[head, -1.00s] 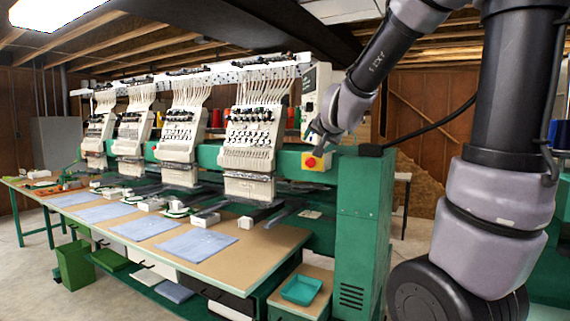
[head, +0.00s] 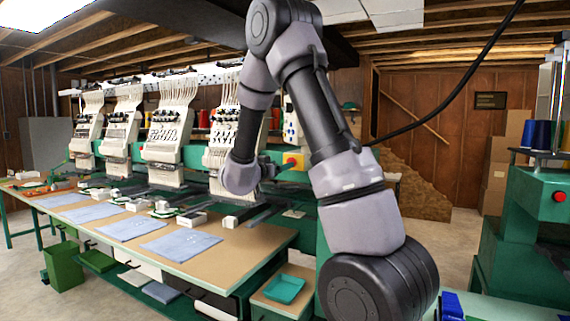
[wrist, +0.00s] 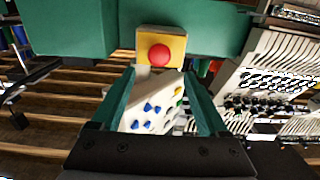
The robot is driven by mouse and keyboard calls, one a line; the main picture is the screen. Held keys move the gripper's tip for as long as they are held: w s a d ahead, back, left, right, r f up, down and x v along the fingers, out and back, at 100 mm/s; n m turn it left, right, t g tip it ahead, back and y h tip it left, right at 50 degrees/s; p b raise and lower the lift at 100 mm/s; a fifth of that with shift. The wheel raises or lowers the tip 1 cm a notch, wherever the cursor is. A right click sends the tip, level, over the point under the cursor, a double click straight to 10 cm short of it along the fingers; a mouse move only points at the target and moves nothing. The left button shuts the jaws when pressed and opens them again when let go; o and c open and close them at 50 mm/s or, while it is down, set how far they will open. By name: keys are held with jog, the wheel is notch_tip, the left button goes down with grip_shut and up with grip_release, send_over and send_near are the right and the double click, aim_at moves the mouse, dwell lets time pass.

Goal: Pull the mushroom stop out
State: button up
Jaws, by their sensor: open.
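The mushroom stop is a round red button (wrist: 159,55) on a yellow box, fixed to the green beam of the embroidery machine. In the wrist view it sits at upper centre, just beyond the fingertips and roughly between them. In the head view the stop (head: 292,160) shows right of my gripper (head: 272,167), partly beside my arm. My gripper, also in the wrist view (wrist: 160,76), is open with its two teal fingers spread. Nothing is between the fingers. They appear apart from the button; the exact gap is hard to tell.
The embroidery heads (head: 168,130) stand left of the stop, above a long table (head: 235,255) with blue cloths. A white control panel (wrist: 155,105) with blue buttons is close to the stop. Another green machine (head: 500,240) with a red button stands at right.

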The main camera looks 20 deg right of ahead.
aim_at(289, 161)
jog(key=x, duration=0.7)
jog(key=shift+w+d, duration=0.15)
grip_shut()
jog(key=shift+a, duration=0.2)
dwell(1.0)
